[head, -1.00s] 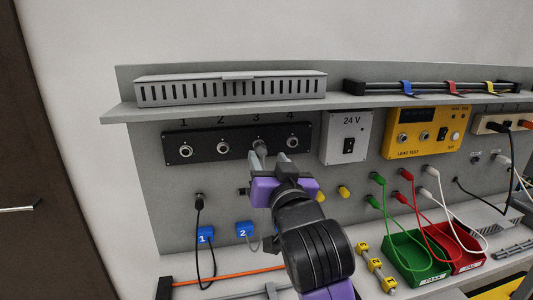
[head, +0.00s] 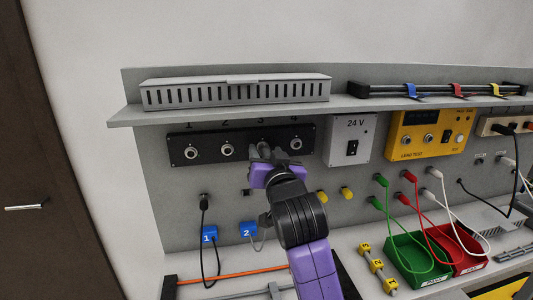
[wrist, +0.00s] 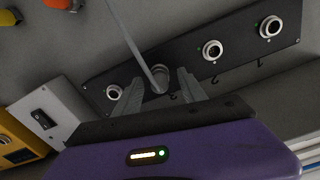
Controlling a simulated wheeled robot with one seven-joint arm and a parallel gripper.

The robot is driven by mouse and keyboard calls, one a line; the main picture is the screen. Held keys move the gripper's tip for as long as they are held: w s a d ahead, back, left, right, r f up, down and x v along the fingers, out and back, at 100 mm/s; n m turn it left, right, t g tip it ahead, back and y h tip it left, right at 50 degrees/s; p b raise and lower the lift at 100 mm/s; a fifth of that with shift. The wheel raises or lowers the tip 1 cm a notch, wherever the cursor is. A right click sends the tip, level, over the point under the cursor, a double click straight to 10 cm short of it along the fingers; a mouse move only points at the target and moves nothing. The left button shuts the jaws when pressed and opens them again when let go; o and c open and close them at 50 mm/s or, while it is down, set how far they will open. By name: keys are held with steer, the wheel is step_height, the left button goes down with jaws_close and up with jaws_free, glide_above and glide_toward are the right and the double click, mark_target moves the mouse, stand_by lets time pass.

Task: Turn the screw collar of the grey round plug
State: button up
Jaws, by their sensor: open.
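The grey round plug (wrist: 160,77) sits at the third socket of the black panel (head: 180,137), with its grey cable (wrist: 134,43) running from its back. My gripper (wrist: 158,88) is open, with one finger on each side of the plug. I cannot tell whether the fingers touch its collar. In the head view my gripper (head: 264,151) covers socket 3, and the plug cannot be made out clearly there.
Sockets 1 (head: 192,153), 2 (head: 228,150) and 4 (head: 296,144) are empty. A shelf (head: 350,104) with a slotted grey duct (head: 235,95) overhangs the panel. A 24 V box (head: 352,128) and a yellow tester (head: 425,142) stand to the right.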

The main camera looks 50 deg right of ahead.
jaws_close()
